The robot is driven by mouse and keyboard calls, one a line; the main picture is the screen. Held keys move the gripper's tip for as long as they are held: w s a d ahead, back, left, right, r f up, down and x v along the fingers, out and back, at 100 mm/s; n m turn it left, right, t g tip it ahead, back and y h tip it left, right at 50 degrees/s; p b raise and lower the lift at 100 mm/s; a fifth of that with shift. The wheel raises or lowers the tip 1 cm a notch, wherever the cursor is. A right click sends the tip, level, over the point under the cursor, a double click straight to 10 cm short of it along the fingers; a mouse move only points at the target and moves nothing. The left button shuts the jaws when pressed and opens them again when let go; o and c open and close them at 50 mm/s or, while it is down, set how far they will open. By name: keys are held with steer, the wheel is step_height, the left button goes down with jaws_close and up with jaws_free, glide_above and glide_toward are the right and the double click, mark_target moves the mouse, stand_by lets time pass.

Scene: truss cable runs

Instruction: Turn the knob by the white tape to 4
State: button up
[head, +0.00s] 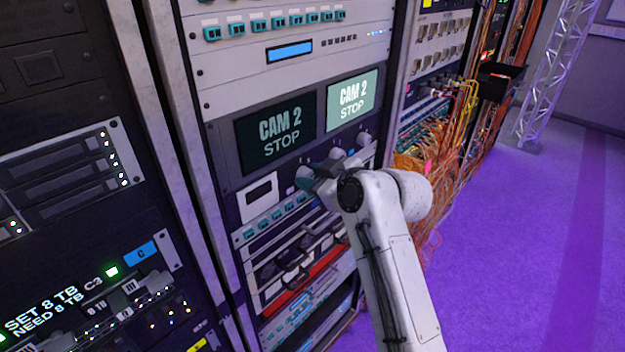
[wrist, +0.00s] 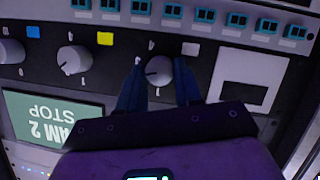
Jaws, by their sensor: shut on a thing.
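A round grey knob (wrist: 158,70) sits on the dark panel in the wrist view, with a small white tape (wrist: 190,49) close beside it. My gripper (wrist: 160,82) has one dark finger on each side of this knob and is shut on it. In the head view my gripper (head: 316,178) is at the rack panel below the screens, and it mostly hides the knob there. Small marks surround the knob, but they are too small to read, and I cannot tell which mark it points to.
Another knob (wrist: 72,58) by yellow tape (wrist: 105,38) and one by blue tape (wrist: 33,31) are in the same row. A white-framed panel (wrist: 250,80) lies on the other side. Two CAM 2 STOP screens (head: 275,133) are above. Orange cables (head: 440,160) hang at right; purple floor is clear.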

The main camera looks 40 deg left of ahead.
steer(key=shift+w+f+m+g+b, duration=0.15)
steer(key=shift+m+g+b, duration=0.15)
steer(key=shift+m+g, duration=0.55)
steer(key=m+g+b, duration=0.1)
steer(key=m+g, duration=0.1)
steer(key=m, duration=0.1)
steer(key=shift+w, duration=0.15)
steer(key=shift+w+f+m+g+y+b, duration=0.1)
steer(key=shift+m+g+y+b, duration=0.3)
steer(key=shift+m+g+b, duration=0.65)
steer(key=shift+w+f+m+g+y+b, duration=0.1)
steer(key=shift+m+g+y+b, duration=0.3)
steer(key=shift+m+b, duration=1.2)
steer(key=shift+m+p, duration=0.3)
steer(key=shift+m, duration=0.2)
steer(key=o, duration=1)
steer(key=shift+r, duration=0.1)
steer(key=shift+o, duration=0.2)
steer(key=shift+w+d, duration=0.1)
